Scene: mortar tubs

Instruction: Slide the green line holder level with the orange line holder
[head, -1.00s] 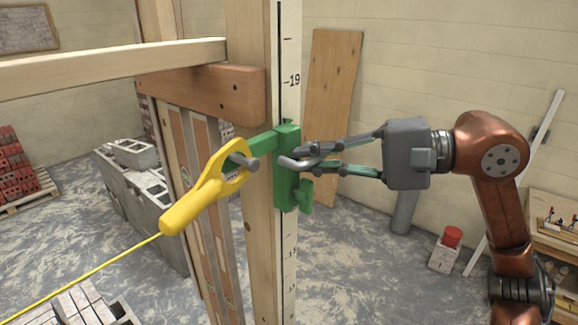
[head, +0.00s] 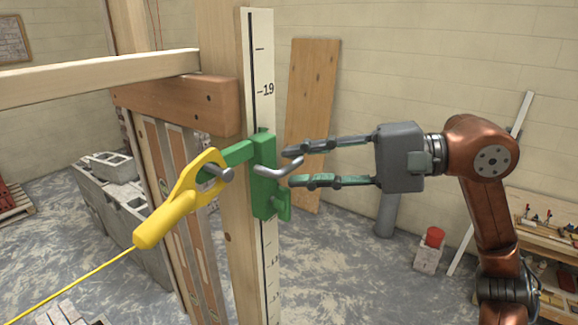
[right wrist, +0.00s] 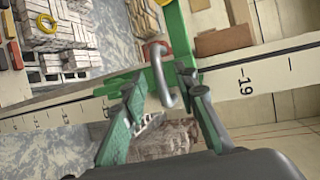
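The green line holder (head: 264,178) sits on the upright wooden post with a marked scale strip (head: 261,60), below the 19 mark. A bent grey handle (head: 280,163) sticks out from it. The holder also shows in the right wrist view (right wrist: 156,70). A yellow line end (head: 180,200) is looped around the holder's arm at a grey peg. My right gripper (head: 291,167) is open; its fingertips are spread above and below the handle's end. In the right wrist view the handle lies between the open fingertips (right wrist: 168,90). I see no orange line holder. My left gripper is out of view.
A yellow line (head: 68,290) runs down left from the loop. A wooden rail and brown block (head: 175,104) meet the post at upper left. Grey blocks (head: 112,205) stand behind at left, a wooden board (head: 312,110) behind at right.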

